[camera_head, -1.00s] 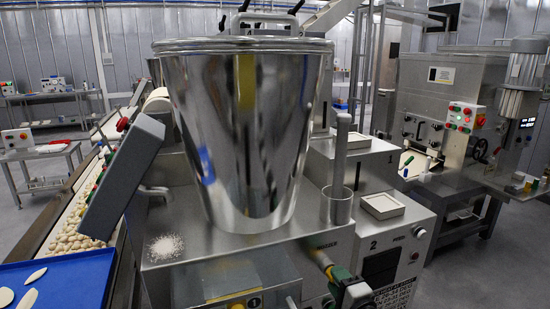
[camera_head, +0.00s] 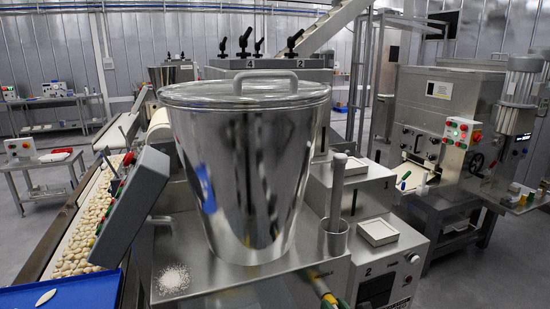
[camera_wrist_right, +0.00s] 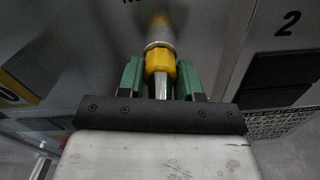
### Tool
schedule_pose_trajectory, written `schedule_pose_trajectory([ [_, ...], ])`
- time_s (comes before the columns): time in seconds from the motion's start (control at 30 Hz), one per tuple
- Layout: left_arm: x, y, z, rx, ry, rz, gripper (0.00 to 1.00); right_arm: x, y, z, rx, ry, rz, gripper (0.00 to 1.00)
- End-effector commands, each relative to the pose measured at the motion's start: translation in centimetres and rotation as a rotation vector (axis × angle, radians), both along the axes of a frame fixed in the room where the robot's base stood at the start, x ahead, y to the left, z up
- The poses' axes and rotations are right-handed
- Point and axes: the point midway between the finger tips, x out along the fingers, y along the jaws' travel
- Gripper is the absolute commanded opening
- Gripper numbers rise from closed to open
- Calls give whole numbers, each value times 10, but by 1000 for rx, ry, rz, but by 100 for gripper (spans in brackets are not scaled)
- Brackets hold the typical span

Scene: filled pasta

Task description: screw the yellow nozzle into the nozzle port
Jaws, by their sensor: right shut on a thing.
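The yellow nozzle (camera_wrist_right: 160,61) shows in the wrist view as a yellow collar with a metal tip toward the camera. My right gripper (camera_wrist_right: 161,74) has its green fingers on both sides of the collar and is shut on it. A grey metal cylinder (camera_wrist_right: 160,38) lies in line just beyond the collar, against the machine front. It looks like the nozzle port, but I cannot tell how far the nozzle sits in it. My left gripper is not in view.
A large steel hopper (camera_head: 247,170) with a lid stands on the machine. A steel cup (camera_head: 334,238) and a white square tray (camera_head: 377,232) are to its right. A tilted grey panel (camera_head: 130,205), a conveyor with pasta (camera_head: 85,235) and a blue tray (camera_head: 60,294) are at left.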

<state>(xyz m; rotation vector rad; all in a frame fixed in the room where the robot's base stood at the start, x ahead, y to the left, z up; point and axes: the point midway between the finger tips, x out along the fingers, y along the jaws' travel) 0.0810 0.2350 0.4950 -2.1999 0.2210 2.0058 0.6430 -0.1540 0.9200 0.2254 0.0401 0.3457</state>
Motion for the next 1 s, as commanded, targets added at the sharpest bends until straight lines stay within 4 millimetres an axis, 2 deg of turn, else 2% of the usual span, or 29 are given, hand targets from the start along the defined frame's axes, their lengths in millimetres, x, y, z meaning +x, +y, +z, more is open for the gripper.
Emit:
schedule_pose_trajectory([
  [0.03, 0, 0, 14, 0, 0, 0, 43, 0, 1, 7, 85, 32, 1, 6],
  [0.13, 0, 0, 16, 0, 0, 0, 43, 1, 1, 3, 182, 66, 1, 6],
  [0.47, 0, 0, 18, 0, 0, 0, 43, 2, 1, 3, 226, 79, -2, 6],
  [0.57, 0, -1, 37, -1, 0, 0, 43, 2, 2, 9, 388, 140, -3, 7],
  [0.6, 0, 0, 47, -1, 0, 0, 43, 3, 2, 11, 492, 178, -3, 3],
  [0.73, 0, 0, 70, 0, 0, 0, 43, 4, 2, 11, 836, 301, -4, 2],
  [0.87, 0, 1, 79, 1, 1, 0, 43, 4, 3, 6, 1067, 382, -2, 2],
  [1.0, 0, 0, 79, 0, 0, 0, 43, 3, 2, 2, 1145, 407, -2, 2],
])
